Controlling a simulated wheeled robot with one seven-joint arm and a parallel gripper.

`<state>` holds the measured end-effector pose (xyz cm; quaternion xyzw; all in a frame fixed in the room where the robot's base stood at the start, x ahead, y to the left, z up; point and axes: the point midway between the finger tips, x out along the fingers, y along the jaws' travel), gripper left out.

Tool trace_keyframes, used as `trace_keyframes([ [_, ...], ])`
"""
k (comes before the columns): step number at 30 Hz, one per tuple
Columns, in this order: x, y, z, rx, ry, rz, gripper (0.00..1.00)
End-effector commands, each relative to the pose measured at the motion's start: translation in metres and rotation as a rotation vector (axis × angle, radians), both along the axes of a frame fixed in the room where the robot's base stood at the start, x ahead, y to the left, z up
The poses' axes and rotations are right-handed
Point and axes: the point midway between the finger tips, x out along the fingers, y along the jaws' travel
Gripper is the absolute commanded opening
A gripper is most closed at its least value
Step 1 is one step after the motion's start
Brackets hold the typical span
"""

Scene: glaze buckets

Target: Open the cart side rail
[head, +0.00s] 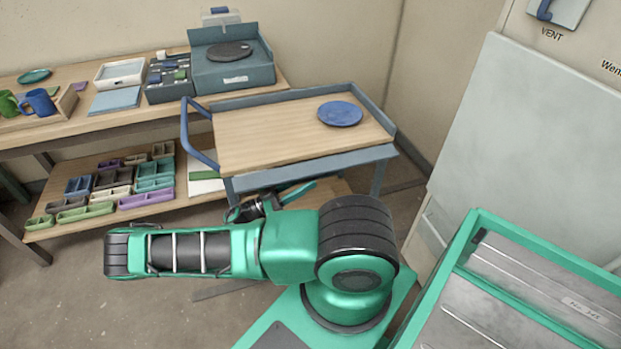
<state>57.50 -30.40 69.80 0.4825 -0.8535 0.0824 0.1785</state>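The cart (290,131) stands in the middle of the head view, with a wooden top and blue-grey metal edging. Upright rails show along its far and right sides. Along the near side, a flat blue-grey side rail (320,168) lies at or below the level of the top; no upright wall shows there. A looped blue push handle (187,140) is at the left end. My gripper (270,205) is below the near edge, partly behind my arm, and appears apart from the rail. Its fingers are too hidden to tell their opening.
A blue plate (340,113) lies on the cart top's right part. Left, a wooden bench (70,128) holds mugs, trays and a turntable box (232,75); its lower shelf (60,228) holds small bins. A pale cabinet (530,150) stands right.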

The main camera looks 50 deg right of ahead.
Motion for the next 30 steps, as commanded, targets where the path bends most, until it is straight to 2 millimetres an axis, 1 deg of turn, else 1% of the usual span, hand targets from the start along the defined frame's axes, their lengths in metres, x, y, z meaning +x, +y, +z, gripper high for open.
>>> trace_keyframes([
  [3,-0.008,-0.013,0.006,0.001,0.002,-0.003,0.31],
  [7,-0.013,-0.022,0.011,0.0,0.002,-0.002,0.31],
  [11,-0.015,-0.026,0.012,0.002,0.001,-0.001,0.31],
  [17,-0.015,-0.026,0.012,0.002,0.001,-0.001,0.31],
  [18,-0.015,-0.026,0.012,0.002,0.001,-0.001,0.29],
  [20,-0.015,-0.026,0.012,0.003,0.001,-0.001,0.14],
  [21,-0.015,-0.026,0.012,0.003,0.001,-0.001,0.05],
  [22,-0.015,-0.026,0.012,0.003,0.001,-0.001,0.0],
  [27,-0.016,-0.025,0.012,0.008,0.009,-0.001,0.0],
  [30,-0.018,-0.024,0.015,0.041,0.062,-0.002,0.0],
])
